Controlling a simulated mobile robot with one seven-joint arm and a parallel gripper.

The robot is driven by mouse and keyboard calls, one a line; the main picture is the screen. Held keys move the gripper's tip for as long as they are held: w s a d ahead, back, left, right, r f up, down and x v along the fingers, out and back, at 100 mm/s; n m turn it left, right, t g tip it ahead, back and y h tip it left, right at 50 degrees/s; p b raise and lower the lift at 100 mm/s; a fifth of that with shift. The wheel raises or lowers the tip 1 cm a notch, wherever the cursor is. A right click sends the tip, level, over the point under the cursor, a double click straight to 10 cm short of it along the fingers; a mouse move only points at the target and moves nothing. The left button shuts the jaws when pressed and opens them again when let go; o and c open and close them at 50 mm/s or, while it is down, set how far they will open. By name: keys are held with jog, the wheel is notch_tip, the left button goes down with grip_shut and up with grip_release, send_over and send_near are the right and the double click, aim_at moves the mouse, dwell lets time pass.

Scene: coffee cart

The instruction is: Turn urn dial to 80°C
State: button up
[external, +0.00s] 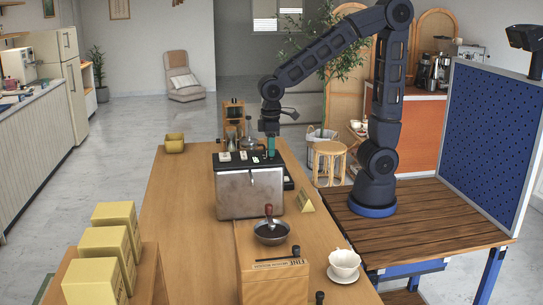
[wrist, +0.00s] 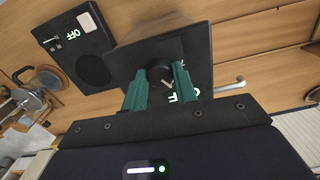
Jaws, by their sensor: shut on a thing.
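In the wrist view the two green fingers of my gripper (wrist: 161,76) are closed on a dark round dial (wrist: 159,73), one finger on each side. The dial sits on a black panel (wrist: 130,57) with white lettering, partly hidden by the fingers. The dial's pointer and temperature marks cannot be read. In the external view my gripper (external: 271,153) points straight down at the back right of a steel-sided box with a black top (external: 249,193). The dial is hidden there.
Another black panel (wrist: 92,40) marked OFF, with a pale switch, lies beside the dial's panel. Glassware (external: 250,140) stands behind the steel box. Yellow boxes (external: 95,285) stand at left.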

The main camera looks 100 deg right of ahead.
jog(key=o, duration=1)
jog(key=shift+c, duration=0.2)
jog(key=shift+r, duration=0.1)
notch_tip(320, 180, up, 11)
jog(key=shift+s, duration=0.1)
jog(key=s+d+f+t, duration=0.1)
jog(key=s+t, duration=0.3)
jog(key=s, duration=1.3)
jog(key=shift+s+f+n+t, duration=0.3)
jog(key=shift+f+n, duration=0.1)
